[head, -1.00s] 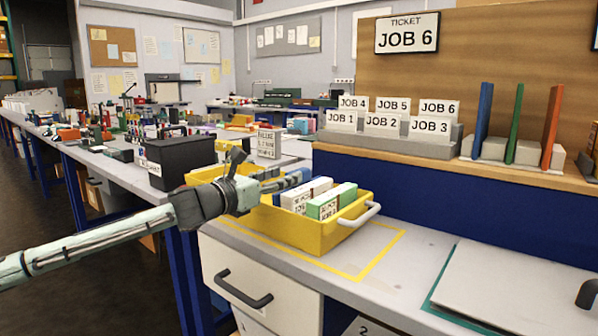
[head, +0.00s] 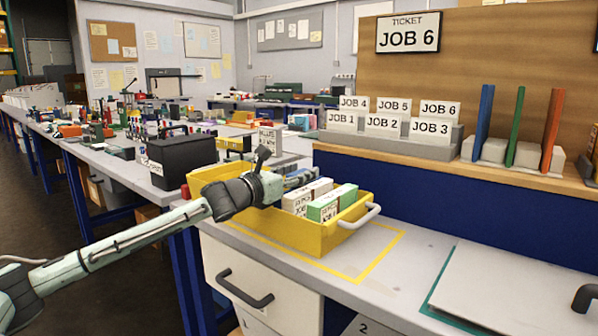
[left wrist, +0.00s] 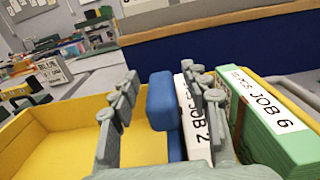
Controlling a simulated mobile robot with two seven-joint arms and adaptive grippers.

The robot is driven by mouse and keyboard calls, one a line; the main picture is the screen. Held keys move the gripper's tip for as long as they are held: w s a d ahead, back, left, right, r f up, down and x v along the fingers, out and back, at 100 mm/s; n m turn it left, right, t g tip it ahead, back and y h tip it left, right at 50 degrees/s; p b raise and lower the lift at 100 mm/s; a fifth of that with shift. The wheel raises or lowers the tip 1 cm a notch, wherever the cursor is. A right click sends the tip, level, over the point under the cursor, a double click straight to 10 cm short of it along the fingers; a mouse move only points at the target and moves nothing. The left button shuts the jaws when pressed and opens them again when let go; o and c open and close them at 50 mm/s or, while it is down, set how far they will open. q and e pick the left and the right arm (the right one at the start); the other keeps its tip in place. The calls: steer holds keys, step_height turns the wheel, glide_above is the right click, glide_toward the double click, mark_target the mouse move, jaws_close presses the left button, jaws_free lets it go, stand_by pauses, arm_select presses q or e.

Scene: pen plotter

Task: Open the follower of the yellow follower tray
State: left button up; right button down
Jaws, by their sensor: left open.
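The yellow follower tray (head: 312,240) stands on the bench inside a yellow outline. In the left wrist view its yellow wall (left wrist: 22,128) borders an empty left part. A blue upright follower (left wrist: 161,102) stands there beside a white JOB 2 pack (left wrist: 187,125). A green JOB 6 pack (left wrist: 262,125) is to the right. My left gripper (left wrist: 163,82) is open, with one finger on each side of the follower's blue top; I cannot tell whether they touch it. In the head view this gripper (head: 300,178) reaches over the tray and hides the follower. My right gripper is not in view.
A black box (head: 180,160) stands behind the tray on the left. A white tray handle (head: 360,216) faces right. A rack of job cards (head: 390,130) and coloured uprights (head: 515,115) stand on the shelf behind.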

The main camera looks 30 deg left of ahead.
arm_select(q)
jaws_close()
steer(key=shift+a, duration=0.1)
stand_by(0.3)
